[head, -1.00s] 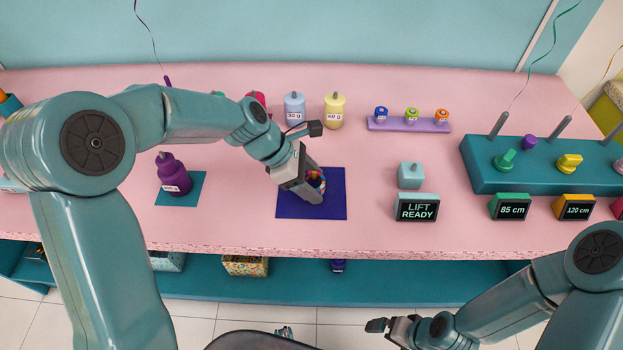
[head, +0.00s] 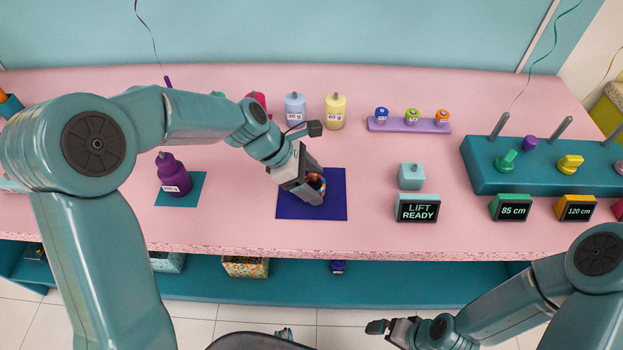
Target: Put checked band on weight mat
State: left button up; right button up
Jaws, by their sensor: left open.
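The weight mat seems to be the dark blue square mat (head: 333,208) near the front middle of the pink table. My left gripper (head: 314,189) is over this mat, pointing down, with its jaws open. A small multicoloured band (head: 320,181) shows between and beside its fingers, at the mat. The fingers hide much of the band, and I cannot tell whether it touches the mat. My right gripper (head: 378,326) is low at the front, off the table's edge, and far from the mat; its jaws are too small to read.
A purple bottle weight (head: 172,175) stands on a teal mat (head: 200,194) to the left. Blue (head: 294,110) and yellow (head: 335,112) weights stand behind. A "LIFT READY" display (head: 417,208) and teal peg block (head: 480,176) are on the right.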

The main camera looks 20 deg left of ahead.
pick_arm(q)
jog(key=shift+s+d+f, duration=0.15)
jog(key=shift+s+f, duration=0.15)
jog(key=shift+s, duration=0.1)
jog(key=p+v, duration=0.1)
jog(key=v, duration=1.2)
jog(key=shift+w+d+r, duration=0.15)
jog(key=shift+w+r, duration=0.05)
jog(key=shift+w, duration=0.2)
